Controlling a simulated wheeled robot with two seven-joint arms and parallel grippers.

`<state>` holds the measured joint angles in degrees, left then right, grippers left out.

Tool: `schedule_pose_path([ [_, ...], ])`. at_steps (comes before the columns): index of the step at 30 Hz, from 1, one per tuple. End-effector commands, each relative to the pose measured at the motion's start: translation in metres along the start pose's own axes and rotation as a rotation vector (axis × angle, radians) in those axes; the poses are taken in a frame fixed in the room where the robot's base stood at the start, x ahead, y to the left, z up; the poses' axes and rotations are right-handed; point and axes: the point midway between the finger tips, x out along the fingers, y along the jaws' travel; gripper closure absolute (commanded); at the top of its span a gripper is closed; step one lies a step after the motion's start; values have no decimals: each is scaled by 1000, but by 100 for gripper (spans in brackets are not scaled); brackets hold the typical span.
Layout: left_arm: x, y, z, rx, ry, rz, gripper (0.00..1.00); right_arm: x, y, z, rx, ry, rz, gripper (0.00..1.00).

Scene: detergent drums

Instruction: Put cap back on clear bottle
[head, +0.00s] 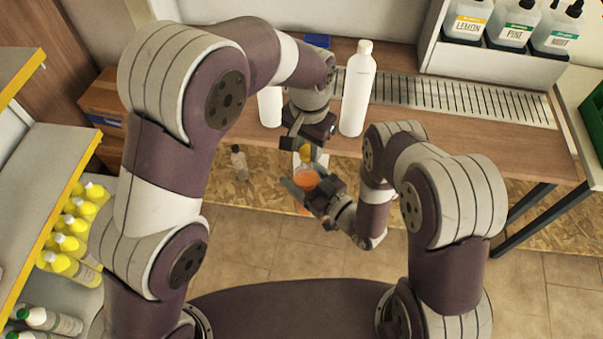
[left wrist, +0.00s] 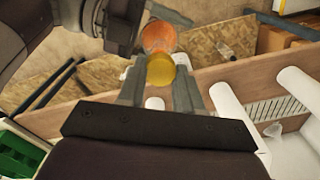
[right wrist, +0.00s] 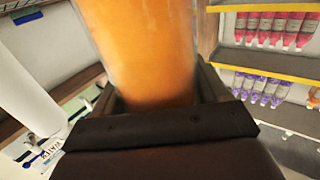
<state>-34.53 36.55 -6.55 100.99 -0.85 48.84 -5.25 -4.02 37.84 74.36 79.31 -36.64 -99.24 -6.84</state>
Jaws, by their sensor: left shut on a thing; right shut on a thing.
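The clear bottle with orange liquid (head: 306,179) is held in front of the counter by my right gripper (head: 308,192), whose fingers are shut around its body. In the right wrist view the bottle (right wrist: 150,50) fills the space between the fingers; its top is out of that picture. My left gripper (head: 305,148) is shut on the yellow cap (head: 306,153), close above the bottle. In the left wrist view the cap (left wrist: 160,70) sits between the fingertips and overlaps the edge of the bottle (left wrist: 158,38). I cannot tell whether cap and bottle touch.
A tall white bottle (head: 356,92) and a shorter-looking white one (head: 269,107) stand on the counter by a metal grate (head: 450,100). A small clear bottle (head: 239,163) stands behind, left of my grippers. The floor ahead is clear.

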Motion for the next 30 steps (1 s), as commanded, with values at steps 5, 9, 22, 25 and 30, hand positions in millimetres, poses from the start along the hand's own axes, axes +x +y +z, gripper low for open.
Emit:
schedule_pose_path([
  [5, 2, 0, 0, 0, 1, 0, 93, 0, 0, -1, -1, 2, 0, 100],
  [9, 2, 0, 0, 0, 1, 0, 93, 0, 0, -1, -1, 2, 0, 100],
  [22, 2, 0, 1, 0, -2, 0, 93, 0, 0, -1, -1, 2, 0, 100],
  [25, 2, 0, 1, 0, -2, 0, 93, 0, 0, -1, -1, 2, 0, 100],
  [30, 10, 0, 1, 0, -3, 0, 93, 0, 0, -1, -1, 2, 0, 100],
])
